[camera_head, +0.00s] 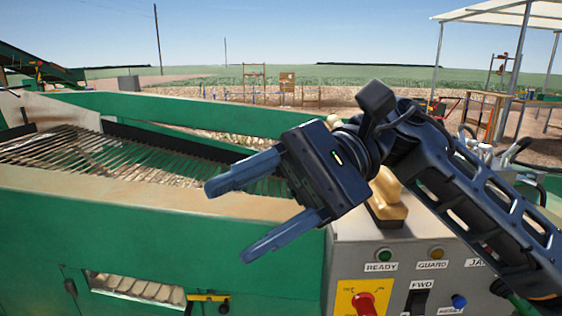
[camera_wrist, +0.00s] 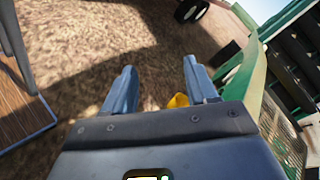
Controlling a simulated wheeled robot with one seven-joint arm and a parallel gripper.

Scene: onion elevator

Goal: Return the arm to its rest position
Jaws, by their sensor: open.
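My gripper (camera_head: 228,214) is dark with blue-grey fingers and is open, with nothing between the fingers. In the head view it is raised at the middle of the picture, fingers pointing left, in front of the green machine (camera_head: 150,240). My arm reaches in from the right edge, bent at the wrist. In the wrist view the gripper's two fingers (camera_wrist: 157,92) stand apart over bare brown ground. A small yellow thing (camera_wrist: 178,100) shows beside the right finger, partly hidden.
A grey control panel (camera_head: 340,262) stands below my arm, with a red knob (camera_head: 365,304), a black switch and labelled lamps. A sloping rod grate (camera_head: 75,150) lies at left. A canopy frame (camera_head: 520,80) stands at the back right. Open air surrounds the gripper above the machine.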

